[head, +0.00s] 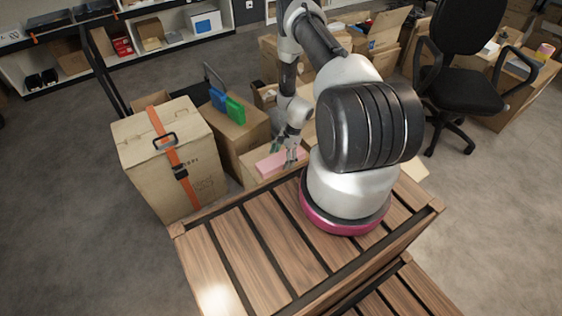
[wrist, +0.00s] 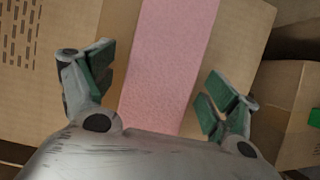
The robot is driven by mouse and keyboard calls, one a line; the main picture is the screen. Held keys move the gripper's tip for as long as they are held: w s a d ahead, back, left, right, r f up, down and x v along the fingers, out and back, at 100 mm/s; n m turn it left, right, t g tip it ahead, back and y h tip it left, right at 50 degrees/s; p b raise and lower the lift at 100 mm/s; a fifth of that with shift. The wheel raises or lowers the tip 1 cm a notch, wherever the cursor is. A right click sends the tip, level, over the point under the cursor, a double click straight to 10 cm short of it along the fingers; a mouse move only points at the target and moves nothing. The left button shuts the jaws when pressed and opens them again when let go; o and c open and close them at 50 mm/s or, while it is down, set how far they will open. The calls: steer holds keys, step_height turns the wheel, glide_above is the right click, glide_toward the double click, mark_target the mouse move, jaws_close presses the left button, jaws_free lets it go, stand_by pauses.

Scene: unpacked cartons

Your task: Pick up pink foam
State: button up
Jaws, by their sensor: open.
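The pink foam (head: 279,162) is a flat pink block lying on top of a cardboard box (head: 249,178) just past the wooden platform. In the wrist view the pink foam (wrist: 168,62) runs up the middle of the picture, with cardboard on both sides. My gripper (head: 290,151) is above the foam in the head view. In the wrist view my gripper (wrist: 155,90) is open, one green-padded finger on each side of the foam. I cannot tell whether the fingertips touch the cardboard.
A tall carton (head: 140,165) with an orange strap stands left of the foam's box. Another carton (head: 231,130) carries blue and green items (head: 235,110). More open cartons (head: 385,30) and an office chair (head: 465,90) stand behind on the right. Grey floor is free at the left.

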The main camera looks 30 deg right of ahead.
steer(key=shift+a+f, duration=0.15)
steer(key=shift+f, duration=0.15)
steer(key=c, duration=0.9)
steer(key=shift+c, duration=0.2)
steer(key=shift+r, duration=0.2)
